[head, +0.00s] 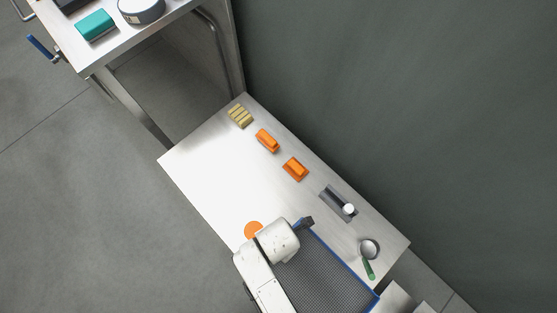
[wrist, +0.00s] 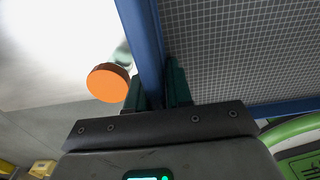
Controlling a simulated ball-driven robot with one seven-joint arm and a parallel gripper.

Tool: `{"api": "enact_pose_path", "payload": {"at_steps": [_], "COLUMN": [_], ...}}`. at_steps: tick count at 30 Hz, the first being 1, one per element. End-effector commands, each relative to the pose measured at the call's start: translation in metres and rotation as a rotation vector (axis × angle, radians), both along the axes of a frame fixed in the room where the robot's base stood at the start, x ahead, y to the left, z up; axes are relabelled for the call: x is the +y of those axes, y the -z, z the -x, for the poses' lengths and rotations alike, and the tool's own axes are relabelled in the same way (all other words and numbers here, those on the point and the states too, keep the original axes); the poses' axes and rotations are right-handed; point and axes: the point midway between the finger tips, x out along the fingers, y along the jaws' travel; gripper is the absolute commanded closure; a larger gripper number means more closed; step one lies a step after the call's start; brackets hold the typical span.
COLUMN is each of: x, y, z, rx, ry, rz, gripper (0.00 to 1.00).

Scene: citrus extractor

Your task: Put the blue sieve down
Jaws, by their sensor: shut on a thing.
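The blue sieve (head: 328,272) has a blue frame and a grey mesh. It lies at the lower middle in the head view, over the front right end of the steel table, partly covered by my arm. My gripper (head: 303,223) is at its upper left corner. In the wrist view, the two dark green fingers of my gripper (wrist: 158,88) are shut on the blue frame, one on each side. The sieve's mesh (wrist: 245,50) fills the upper right there. I cannot tell whether the sieve touches the table.
The steel table (head: 215,165) has clear room at its left. An orange disc (head: 253,230) is close beside my gripper. Along the back edge are a yellow block set (head: 240,116), orange pieces (head: 267,140), a grey holder (head: 336,202) and a green-handled strainer or spoon (head: 368,262).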

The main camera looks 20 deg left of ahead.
Motion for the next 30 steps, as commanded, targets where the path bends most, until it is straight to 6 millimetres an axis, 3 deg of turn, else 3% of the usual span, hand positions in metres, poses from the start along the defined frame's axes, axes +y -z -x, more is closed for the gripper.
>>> {"api": "enact_pose_path", "payload": {"at_steps": [8, 17, 23, 30], "x": [0.000, 0.000, 0.001, 0.001], "y": [0.000, -0.003, -0.029, -0.082], "z": [0.000, 0.000, 0.000, -0.001], "rx": [0.000, 0.000, -0.002, -0.003], "ry": [0.000, 0.000, 0.000, 0.000], "rz": [0.000, -0.001, -0.002, -0.003], "gripper": [0.55, 0.54, 0.54, 0.54]}}
